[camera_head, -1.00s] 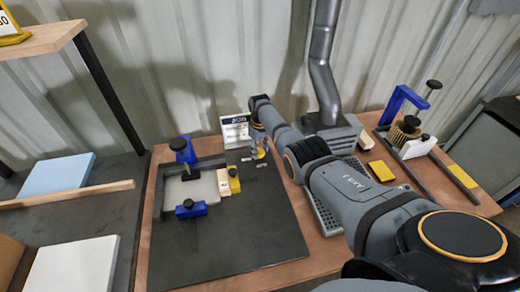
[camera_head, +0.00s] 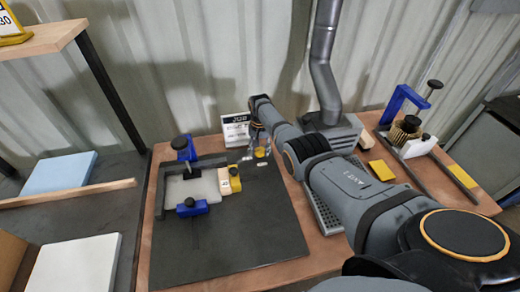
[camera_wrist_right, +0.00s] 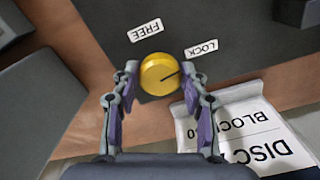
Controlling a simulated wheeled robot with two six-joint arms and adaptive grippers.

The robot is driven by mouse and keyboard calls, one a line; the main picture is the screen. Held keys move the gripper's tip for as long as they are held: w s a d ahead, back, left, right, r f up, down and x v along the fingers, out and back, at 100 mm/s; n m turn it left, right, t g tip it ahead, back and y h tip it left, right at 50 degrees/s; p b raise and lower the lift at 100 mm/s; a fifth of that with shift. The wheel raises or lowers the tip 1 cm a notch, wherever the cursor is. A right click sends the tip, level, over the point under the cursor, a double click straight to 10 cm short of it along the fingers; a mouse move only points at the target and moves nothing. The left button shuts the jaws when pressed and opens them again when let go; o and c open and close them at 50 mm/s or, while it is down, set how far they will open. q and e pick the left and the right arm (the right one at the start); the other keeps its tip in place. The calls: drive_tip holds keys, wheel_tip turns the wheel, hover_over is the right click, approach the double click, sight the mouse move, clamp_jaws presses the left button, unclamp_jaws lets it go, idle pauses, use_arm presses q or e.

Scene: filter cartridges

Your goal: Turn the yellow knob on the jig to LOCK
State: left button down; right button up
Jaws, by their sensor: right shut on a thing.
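The yellow knob (camera_wrist_right: 157,72) is a round cap on the dark jig plate (camera_wrist_right: 107,30). A dark line on its top points towards the white LOCK label (camera_wrist_right: 202,49); the FREE label (camera_wrist_right: 145,30) lies on its other side. My right gripper (camera_wrist_right: 160,79) is shut on the knob, one finger on each side. In the head view the knob (camera_head: 261,152) shows small at the back of the jig plate (camera_head: 240,243), with my right gripper (camera_head: 257,148) over it. My left gripper is not in view.
A printed sign (camera_head: 236,127) stands just behind the knob. Blue clamps (camera_head: 192,207), a pale block (camera_head: 190,190) and a yellow part (camera_head: 235,180) sit left of it on the jig. A blue-framed fixture (camera_head: 396,105) stands at the right. The front of the jig is bare.

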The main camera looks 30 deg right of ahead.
sight(260, 151)
drive_tip(key=shift+m, duration=1.1)
drive_tip(key=o, duration=1.1)
drive_tip(key=shift+o, duration=0.2)
wheel_tip(260, 151, up, 12)
